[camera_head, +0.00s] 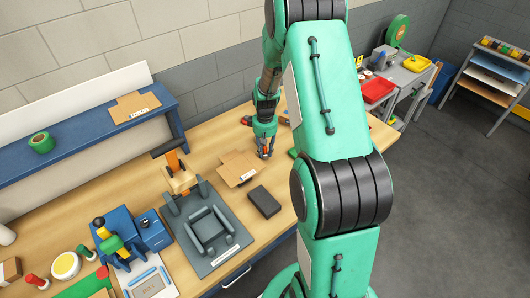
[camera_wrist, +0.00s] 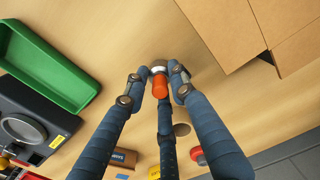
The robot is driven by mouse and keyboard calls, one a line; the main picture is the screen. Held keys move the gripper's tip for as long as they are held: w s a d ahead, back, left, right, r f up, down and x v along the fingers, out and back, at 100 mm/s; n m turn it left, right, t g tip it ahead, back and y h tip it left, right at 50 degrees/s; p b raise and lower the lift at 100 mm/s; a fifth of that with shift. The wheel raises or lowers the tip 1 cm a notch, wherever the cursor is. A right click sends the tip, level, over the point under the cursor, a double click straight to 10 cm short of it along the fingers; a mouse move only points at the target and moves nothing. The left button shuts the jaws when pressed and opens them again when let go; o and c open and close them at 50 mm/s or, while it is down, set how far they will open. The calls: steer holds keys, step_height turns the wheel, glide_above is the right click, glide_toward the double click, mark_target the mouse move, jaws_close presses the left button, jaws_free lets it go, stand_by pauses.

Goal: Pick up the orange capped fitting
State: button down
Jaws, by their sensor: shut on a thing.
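The orange capped fitting (camera_wrist: 160,87) shows in the wrist view, with an orange cylindrical body and a grey metallic end. It sits between the blue-sleeved fingers of my gripper (camera_wrist: 157,82), which are shut on it. A third finger lies just below it in the picture. In the head view my gripper (camera_head: 265,153) points down at the wooden bench, behind the flat cardboard. The fitting is too small there to make out clearly. I cannot tell whether it touches the bench.
Cardboard (camera_wrist: 225,30) lies close by at the upper right of the wrist view. A green tray (camera_wrist: 84,98) is at the left, above a dark device with a round dial (camera_wrist: 22,128). A dark block (camera_head: 264,202) and a grey fixture (camera_head: 222,258) stand nearer in the head view.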

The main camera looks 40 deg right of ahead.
mark_target(265, 147)
step_height(265, 147, up, 10)
steer(key=shift+f+p, duration=0.1)
steer(key=shift+p, duration=0.45)
stand_by(0.6)
